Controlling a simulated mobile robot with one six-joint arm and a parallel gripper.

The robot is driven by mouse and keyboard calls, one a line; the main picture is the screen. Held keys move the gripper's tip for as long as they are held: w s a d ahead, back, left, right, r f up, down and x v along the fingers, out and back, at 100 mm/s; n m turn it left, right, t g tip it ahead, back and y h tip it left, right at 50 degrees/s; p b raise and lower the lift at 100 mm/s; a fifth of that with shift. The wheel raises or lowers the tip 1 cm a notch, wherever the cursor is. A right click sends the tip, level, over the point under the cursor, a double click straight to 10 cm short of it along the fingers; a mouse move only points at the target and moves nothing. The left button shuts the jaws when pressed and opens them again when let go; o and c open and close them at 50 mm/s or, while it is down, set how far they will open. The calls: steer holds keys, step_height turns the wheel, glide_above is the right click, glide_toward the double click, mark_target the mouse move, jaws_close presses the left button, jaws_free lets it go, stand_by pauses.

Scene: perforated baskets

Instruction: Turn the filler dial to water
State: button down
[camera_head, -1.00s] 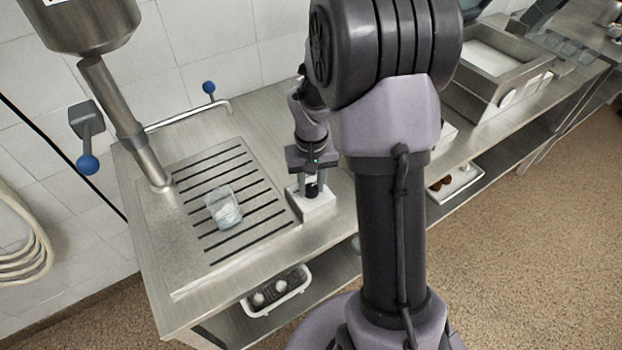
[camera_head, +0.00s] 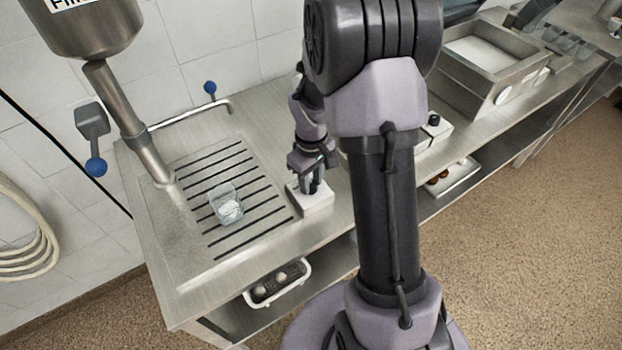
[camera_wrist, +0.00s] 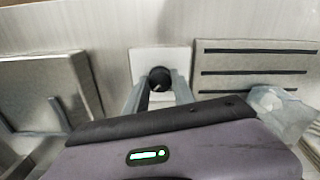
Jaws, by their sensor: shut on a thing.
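The filler dial is a black knob (camera_wrist: 160,78) on a small white box (camera_head: 317,205) on the steel counter, right of the slotted drain plate. My gripper (camera_head: 311,186) points down over the box. In the wrist view my gripper (camera_wrist: 159,92) has its two fingers closed on either side of the black knob. In the head view the fingers hide most of the knob. Any marks on the dial are too small to read.
A clear cup (camera_head: 226,206) with pale contents stands on the drain plate (camera_head: 268,228). Left are a metal filler pipe (camera_head: 150,155) and blue-tipped levers (camera_head: 96,167). A basket (camera_head: 277,284) sits on the lower shelf. A steel basin (camera_head: 490,60) stands at the right.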

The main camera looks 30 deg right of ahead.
mark_target(311, 184)
stand_by(0.4)
steer(key=c, duration=1.1)
jaws_free()
steer(key=shift+o, duration=0.2)
steer(key=shift+r, duration=0.1)
step_height(311, 184, up, 17)
steer(key=p, duration=0.5)
steer(key=shift+r, duration=0.15)
steer(key=s+a+r+m+t+y+b, duration=0.1)
steer(key=s+a+m+t+b, duration=0.4)
steer(key=s+a+b, duration=0.5)
steer(key=s+a+m+y, duration=0.1)
steer(key=s+a+m, duration=0.1)
steer(key=s+a, duration=0.4)
steer(key=shift+s+a+t+b, duration=0.2)
steer(key=shift+s+t+b, duration=0.2)
steer(key=shift+s, duration=0.1)
